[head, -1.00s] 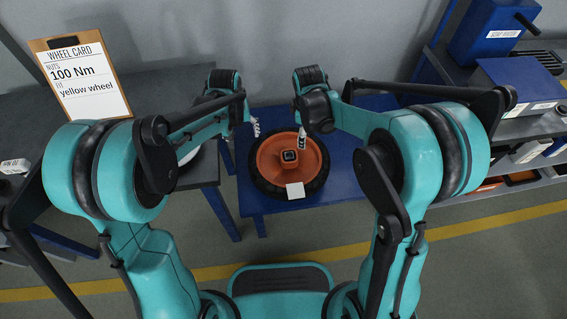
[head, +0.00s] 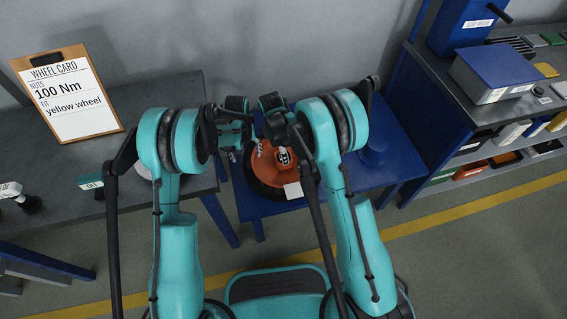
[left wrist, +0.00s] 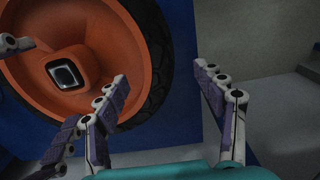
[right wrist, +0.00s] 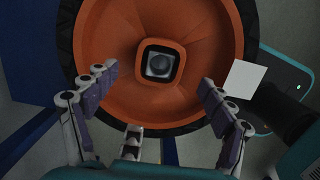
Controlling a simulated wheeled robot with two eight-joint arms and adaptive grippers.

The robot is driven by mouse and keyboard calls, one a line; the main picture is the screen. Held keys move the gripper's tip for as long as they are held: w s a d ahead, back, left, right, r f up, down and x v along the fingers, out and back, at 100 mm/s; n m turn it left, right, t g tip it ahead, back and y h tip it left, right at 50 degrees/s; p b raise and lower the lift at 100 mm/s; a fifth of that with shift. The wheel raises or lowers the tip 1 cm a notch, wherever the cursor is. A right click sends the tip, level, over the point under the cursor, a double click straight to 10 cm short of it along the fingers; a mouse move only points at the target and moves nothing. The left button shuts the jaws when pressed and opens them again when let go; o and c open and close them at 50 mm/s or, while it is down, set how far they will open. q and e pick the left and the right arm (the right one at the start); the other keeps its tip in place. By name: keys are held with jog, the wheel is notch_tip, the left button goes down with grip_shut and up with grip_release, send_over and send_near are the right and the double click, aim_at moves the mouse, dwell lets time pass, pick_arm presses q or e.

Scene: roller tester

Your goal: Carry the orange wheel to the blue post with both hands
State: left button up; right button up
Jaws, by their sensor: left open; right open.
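The orange wheel (head: 268,171) with its dark tyre lies flat on a blue table (head: 403,160), partly hidden by my arms. Its square hub (right wrist: 160,62) shows in the right wrist view. My left gripper (left wrist: 165,100) is open near the wheel's edge, one finger over the orange dish and one out past the tyre (left wrist: 152,60). My right gripper (right wrist: 158,95) is open above the orange dish, fingers apart. Neither grips the wheel. A round blue raised piece (head: 375,151) stands on the table right of the wheel; I cannot tell whether it is the blue post.
A white square tag (head: 293,190) lies at the wheel's front edge. A grey bench at left bears a clipboard reading "WHEEL CARD" (head: 66,92). A shelf unit with a blue box (head: 495,72) stands at right. Open floor with a yellow line lies in front.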

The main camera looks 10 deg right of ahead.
aim_at(248, 163)
pick_arm(q)
notch_tip(248, 163, down, 6)
jog(key=shift+f, duration=0.1)
pick_arm(e)
jog(key=f, duration=0.6)
jog(key=shift+d, duration=0.4)
pick_arm(q)
jog(key=c, duration=1.3)
pick_arm(e)
jog(key=c, duration=1.3)
pick_arm(q)
grip_shut()
pick_arm(e)
grip_shut()
